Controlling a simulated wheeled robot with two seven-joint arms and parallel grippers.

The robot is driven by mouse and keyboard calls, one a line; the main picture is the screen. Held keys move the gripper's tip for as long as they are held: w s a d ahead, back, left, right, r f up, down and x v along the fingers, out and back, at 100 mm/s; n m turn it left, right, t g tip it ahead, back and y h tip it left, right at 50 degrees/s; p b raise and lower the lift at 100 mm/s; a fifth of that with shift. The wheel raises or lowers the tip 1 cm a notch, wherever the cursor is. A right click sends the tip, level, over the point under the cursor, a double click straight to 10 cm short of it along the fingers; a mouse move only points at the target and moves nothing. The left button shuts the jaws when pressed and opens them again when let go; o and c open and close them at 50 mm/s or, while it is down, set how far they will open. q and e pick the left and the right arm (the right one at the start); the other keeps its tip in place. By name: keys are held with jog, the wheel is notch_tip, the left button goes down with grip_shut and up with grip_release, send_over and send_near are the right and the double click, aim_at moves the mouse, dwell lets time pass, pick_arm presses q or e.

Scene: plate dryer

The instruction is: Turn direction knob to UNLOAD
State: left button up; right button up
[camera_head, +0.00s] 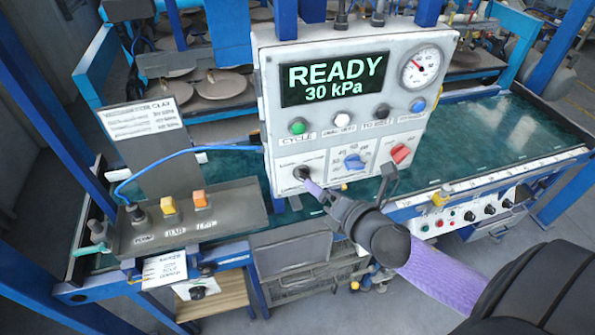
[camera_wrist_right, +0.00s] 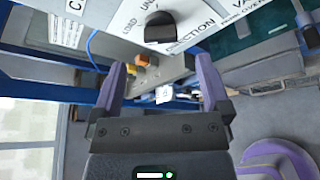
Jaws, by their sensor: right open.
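The direction knob (camera_head: 302,172) is a small dark knob at the lower left of the white control panel (camera_head: 345,112). It shows larger in the right wrist view as a black knob (camera_wrist_right: 160,27), with the word DIRECTION below it and partly visible load/unload lettering beside it. Its pointer setting is hard to tell. My right gripper (camera_head: 318,190) is just below and to the right of the knob in the head view. In the right wrist view its two purple fingers (camera_wrist_right: 162,75) are spread and empty, with the knob beyond their tips. My left gripper is not in view.
A blue knob (camera_head: 354,161) and a red switch (camera_head: 401,153) sit to the right on the panel. A display (camera_head: 335,79) reads READY 30 kPa. A grey box (camera_head: 190,224) with orange switches and a blue cable stands at left.

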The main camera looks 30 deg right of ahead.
aim_at(303, 176)
jog(key=x, duration=0.6)
jog(key=shift+w+f, duration=0.15)
jog(key=shift+w, duration=0.15)
